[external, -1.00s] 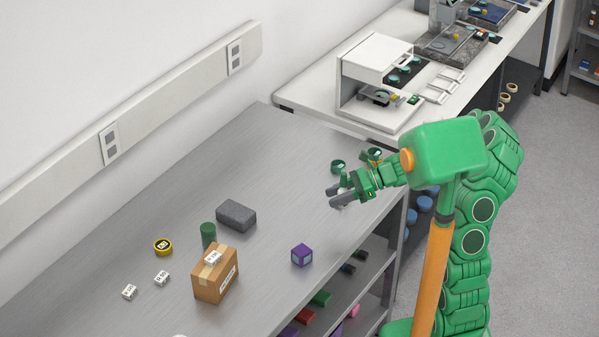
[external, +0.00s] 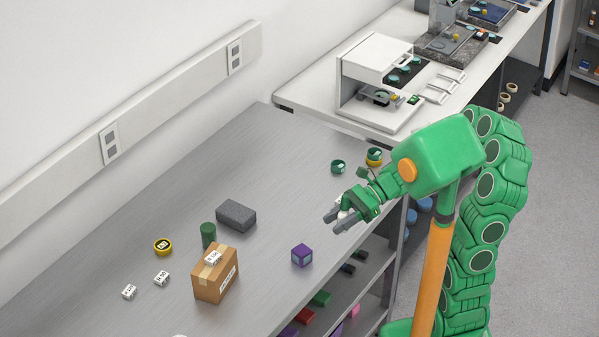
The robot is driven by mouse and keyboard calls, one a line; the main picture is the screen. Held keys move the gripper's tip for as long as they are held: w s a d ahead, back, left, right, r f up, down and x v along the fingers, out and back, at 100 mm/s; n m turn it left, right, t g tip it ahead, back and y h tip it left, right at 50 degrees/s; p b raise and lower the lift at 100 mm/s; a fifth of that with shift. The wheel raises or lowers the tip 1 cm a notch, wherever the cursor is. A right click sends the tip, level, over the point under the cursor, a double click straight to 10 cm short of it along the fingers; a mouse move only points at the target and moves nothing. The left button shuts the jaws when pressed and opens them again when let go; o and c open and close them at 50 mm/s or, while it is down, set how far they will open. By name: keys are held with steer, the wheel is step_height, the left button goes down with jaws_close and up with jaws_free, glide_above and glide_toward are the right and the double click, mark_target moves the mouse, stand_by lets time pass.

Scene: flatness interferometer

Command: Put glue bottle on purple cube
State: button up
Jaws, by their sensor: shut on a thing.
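The purple cube (external: 302,255) sits on the grey table in the external view, near its front edge. My gripper (external: 337,219) is above the table's right part, up and to the right of the cube and apart from it. It is shut on a small white thing (external: 344,214), which looks like the glue bottle. The fingers hide most of it, so its shape and tilt are hard to tell.
A cardboard box (external: 216,280), a dark green cylinder (external: 208,233) and a grey block (external: 236,216) stand left of the cube. A yellow tape roll (external: 163,246) and small white boxes (external: 130,291) lie farther left. Green (external: 338,167) and yellow-green (external: 374,158) rolls are behind my gripper.

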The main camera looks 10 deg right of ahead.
steer(key=s, duration=0.2)
glide_above(297, 252)
steer(key=s, duration=0.1)
steer(key=f, duration=0.5)
steer(key=d+f, duration=0.1)
steer(key=f, duration=0.1)
steer(key=shift+f, duration=0.3)
steer(key=shift+w+a+f, duration=0.35)
steer(key=shift+a+f, duration=0.05)
steer(key=shift+f, duration=0.25)
steer(key=shift+w+a+f, duration=0.2)
steer(key=shift+f, duration=1.6)
steer(key=shift+f, duration=0.1)
steer(key=o, duration=1)
steer(key=shift+o, duration=0.2)
